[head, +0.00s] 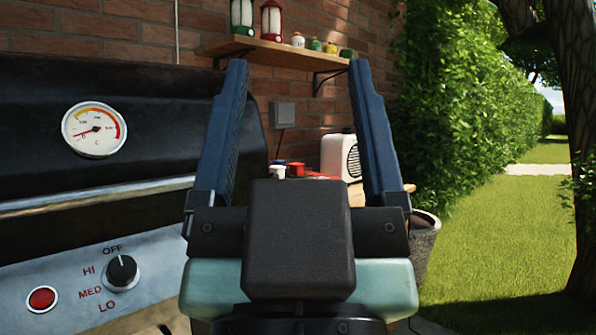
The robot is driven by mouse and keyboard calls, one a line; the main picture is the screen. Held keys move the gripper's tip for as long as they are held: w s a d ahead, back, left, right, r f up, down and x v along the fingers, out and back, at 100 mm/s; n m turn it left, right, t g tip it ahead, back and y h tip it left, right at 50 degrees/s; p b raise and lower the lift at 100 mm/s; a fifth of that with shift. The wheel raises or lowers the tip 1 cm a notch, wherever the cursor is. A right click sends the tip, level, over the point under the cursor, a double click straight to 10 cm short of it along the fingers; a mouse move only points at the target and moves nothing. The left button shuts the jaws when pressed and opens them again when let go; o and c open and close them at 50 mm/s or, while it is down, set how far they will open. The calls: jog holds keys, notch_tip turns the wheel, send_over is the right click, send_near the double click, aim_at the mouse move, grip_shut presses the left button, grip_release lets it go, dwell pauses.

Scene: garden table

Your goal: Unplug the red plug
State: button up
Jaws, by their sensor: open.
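My gripper (298,66) fills the middle of the head view, with its two dark blue fingers spread wide apart and nothing between them. Beyond it, in the gap between the fingers, a small red plug (296,169) shows on a wooden table (408,188) by the brick wall. A white plug-like piece (277,171) with blue near it sits just to its left. A red flat thing (318,175) lies to its right. My gripper's body hides what is below them, so I cannot tell how the plug is seated.
A black grill (150,130) with a gauge and knob stands close at the left. A white speaker-like box (340,157) stands behind the right finger. A shelf (270,50) with lanterns and jars hangs above. A grey wall box (282,115) is below it. Lawn is free at right.

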notch_tip(320, 180, up, 48)
jog(key=p, duration=4.8)
